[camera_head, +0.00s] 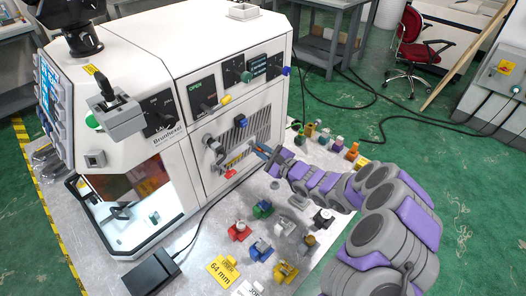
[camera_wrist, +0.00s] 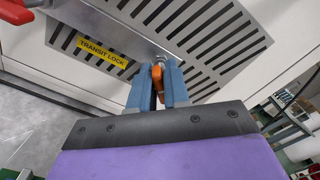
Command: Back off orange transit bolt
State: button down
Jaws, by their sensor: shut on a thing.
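The orange transit bolt (camera_wrist: 158,79) shows in the wrist view between the two blue-grey fingers of my gripper (camera_wrist: 158,90). The gripper is shut on it, just below a metal bracket on the vented panel. A yellow "TRANSIT LOCK" label (camera_wrist: 103,53) sits left of the bolt. In the head view my gripper (camera_head: 261,150) reaches from the right to the machine's side panel. The yellow label is small there (camera_head: 237,159), and the bolt is too small to tell apart from the fingers.
The white machine (camera_head: 165,70) stands on a metal table (camera_head: 205,250). Several coloured fixtures, such as a green one (camera_head: 263,209), and a yellow "64 mm" card (camera_head: 222,271) lie in front of it. More small parts stand behind my arm. A red chair (camera_head: 415,50) is farther back.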

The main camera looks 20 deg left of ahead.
jog(key=n, duration=0.3)
jog(key=shift+w+n, duration=0.1)
jog(key=shift+n, duration=0.3)
jog(key=shift+r, duration=0.1)
jog(key=shift+n, duration=0.8)
jog(key=n, duration=0.3)
jog(key=c, duration=1)
grip_release()
jog(key=shift+a+f, duration=0.15)
jog(key=shift+f, duration=0.05)
